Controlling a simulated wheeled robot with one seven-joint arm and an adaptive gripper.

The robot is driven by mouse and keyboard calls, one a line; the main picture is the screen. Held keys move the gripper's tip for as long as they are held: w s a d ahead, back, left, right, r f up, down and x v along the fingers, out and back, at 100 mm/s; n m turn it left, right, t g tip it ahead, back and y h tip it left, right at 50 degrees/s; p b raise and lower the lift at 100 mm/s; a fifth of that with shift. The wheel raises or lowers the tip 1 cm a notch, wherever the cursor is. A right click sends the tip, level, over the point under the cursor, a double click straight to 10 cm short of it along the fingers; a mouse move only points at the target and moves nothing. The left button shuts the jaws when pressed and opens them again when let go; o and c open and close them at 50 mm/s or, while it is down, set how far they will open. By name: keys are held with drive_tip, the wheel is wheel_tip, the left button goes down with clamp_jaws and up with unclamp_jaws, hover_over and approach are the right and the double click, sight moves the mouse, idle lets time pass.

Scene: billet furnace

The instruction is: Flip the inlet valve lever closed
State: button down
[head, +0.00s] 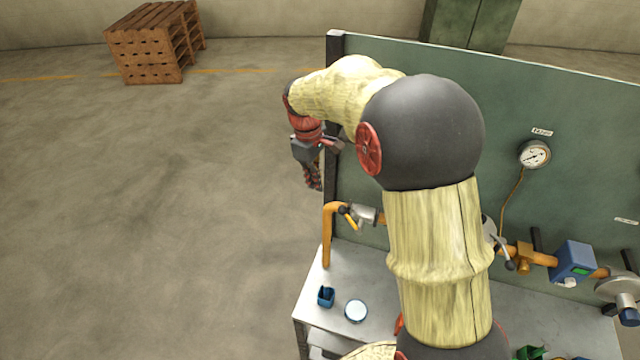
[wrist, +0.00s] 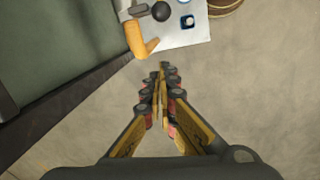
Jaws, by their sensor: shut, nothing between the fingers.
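On the orange pipe in the head view, a grey valve with a yellow lever (head: 349,218) sits at the left end, the lever slanting down from the body. A second lever, grey with a dark ball knob (head: 509,265), slants down farther right, partly hidden by my arm. No readable label tells which one is the inlet valve. My gripper (head: 314,186) points down off the left edge of the panel, above and left of the left valve, touching nothing. In the wrist view its fingers (wrist: 163,72) are together and empty; the orange pipe bend (wrist: 138,38) lies beyond them.
A green upright panel (head: 570,120) carries the pipe, a pressure gauge (head: 535,154) and a blue box (head: 573,262). A metal bench (head: 308,304) below holds a blue cup (head: 326,296) and a round white-topped item (head: 356,311). Floor at left is clear; wooden pallets (head: 143,55) stand far back.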

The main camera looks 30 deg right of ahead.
sight(350, 220)
drive_tip(key=s+d+f+p, duration=0.1)
drive_tip(key=s+d+f, duration=0.2)
drive_tip(key=f, duration=0.3)
drive_tip(key=shift+s+f, duration=0.15)
drive_tip(key=shift+f, duration=0.05)
drive_tip(key=shift+s, duration=0.1)
idle(0.3)
drive_tip(key=shift+s+d+r+t+y, duration=0.2)
drive_tip(key=shift+r+t+y, duration=0.1)
drive_tip(key=shift+r+t, duration=0.1)
